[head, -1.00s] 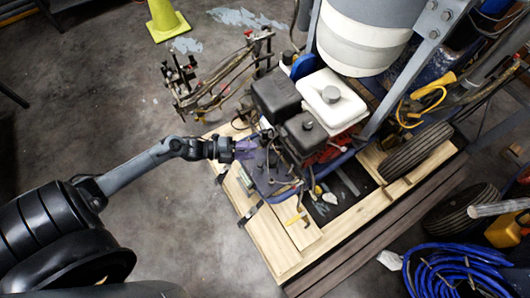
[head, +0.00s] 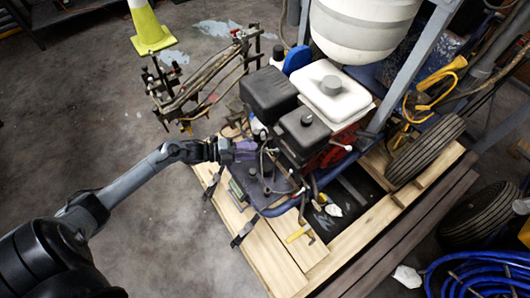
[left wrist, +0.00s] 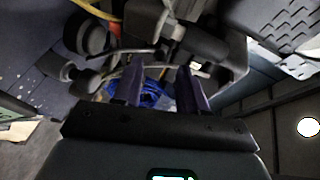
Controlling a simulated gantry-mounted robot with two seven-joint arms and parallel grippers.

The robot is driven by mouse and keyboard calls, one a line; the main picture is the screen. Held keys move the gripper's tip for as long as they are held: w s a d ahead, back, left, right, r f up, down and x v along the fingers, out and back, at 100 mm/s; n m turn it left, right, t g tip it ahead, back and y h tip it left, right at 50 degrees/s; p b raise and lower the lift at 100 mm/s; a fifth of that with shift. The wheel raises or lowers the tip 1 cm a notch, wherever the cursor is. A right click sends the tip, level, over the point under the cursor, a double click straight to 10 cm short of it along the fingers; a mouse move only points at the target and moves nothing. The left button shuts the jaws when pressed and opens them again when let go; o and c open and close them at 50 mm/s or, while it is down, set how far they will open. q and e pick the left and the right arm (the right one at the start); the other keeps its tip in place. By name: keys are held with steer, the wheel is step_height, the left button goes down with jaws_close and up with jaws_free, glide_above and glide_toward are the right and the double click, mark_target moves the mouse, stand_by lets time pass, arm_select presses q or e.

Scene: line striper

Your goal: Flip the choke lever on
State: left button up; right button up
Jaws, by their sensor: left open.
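The line striper's engine has a white tank (head: 332,98), a black box-shaped cover (head: 268,92) and a second dark cover (head: 303,132). My left gripper (head: 246,150) is at the engine's left side, below the black box-shaped cover. In the left wrist view its two purple fingers (left wrist: 160,88) are apart, with dark engine parts just beyond them. A thin grey rod (left wrist: 115,53) runs near the fingertips, and a dark round knob (left wrist: 86,80) lies to their left. I cannot tell which part is the choke lever. My right gripper is not in view.
The striper stands on a wooden pallet (head: 275,252). A hose-and-bracket assembly (head: 190,85) sticks out to the left of the engine. A yellow-green cone (head: 150,28) stands at the back. Blue hose (head: 470,270) lies at lower right. The concrete floor at left is clear.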

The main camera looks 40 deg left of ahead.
mark_target(265, 151)
arm_select(q)
steer(key=b+x, duration=0.2)
steer(key=x, duration=0.4)
steer(key=shift+w+d+f, duration=0.1)
steer(key=shift+w+d, duration=0.05)
jaws_close()
